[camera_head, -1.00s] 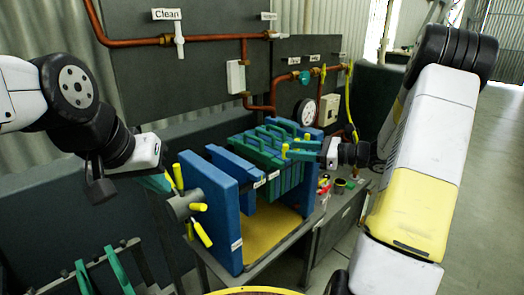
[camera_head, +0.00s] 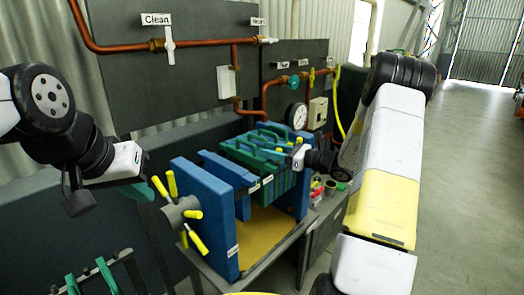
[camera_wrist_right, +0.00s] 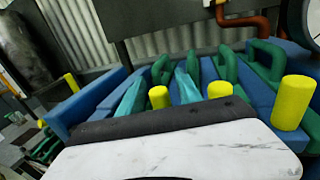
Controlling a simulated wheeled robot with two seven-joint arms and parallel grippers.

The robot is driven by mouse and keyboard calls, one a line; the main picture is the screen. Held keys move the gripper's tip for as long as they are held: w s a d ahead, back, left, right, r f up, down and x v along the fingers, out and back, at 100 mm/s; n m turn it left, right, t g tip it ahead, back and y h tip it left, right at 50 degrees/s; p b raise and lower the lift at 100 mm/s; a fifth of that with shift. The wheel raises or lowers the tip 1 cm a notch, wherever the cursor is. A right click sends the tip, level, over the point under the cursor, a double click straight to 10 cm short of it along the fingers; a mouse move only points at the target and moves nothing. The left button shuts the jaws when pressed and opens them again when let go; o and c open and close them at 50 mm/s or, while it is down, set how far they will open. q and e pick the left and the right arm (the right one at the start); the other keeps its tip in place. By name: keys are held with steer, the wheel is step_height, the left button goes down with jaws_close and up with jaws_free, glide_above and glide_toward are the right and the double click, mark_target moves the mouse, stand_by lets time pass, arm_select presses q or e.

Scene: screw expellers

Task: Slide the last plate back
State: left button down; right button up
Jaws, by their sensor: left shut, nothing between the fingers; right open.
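A filter press with green plates (camera_head: 257,150) stands in front of the wall. The plates have loop handles and sit close together toward the far blue end plate (camera_head: 302,192). A blue plate (camera_head: 226,168) is on their near side. My right gripper (camera_head: 280,149) is open over the plates' right side; its teal fingers (camera_wrist_right: 158,92) show above the plate tops in the right wrist view, near green handles (camera_wrist_right: 229,65) and yellow grips (camera_wrist_right: 292,102). I cannot tell whether they touch a plate. My left gripper (camera_head: 153,188) is shut and empty, left of the near blue end plate (camera_head: 205,220).
A hand wheel with yellow handles (camera_head: 181,213) sticks out from the near end plate, close to my left gripper. A yellow tray surface (camera_head: 262,232) lies below the plates. Copper pipes (camera_head: 215,43) and a gauge (camera_head: 297,116) are behind. Open floor lies at right.

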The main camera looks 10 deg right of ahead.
jaws_close()
stand_by(1.5)
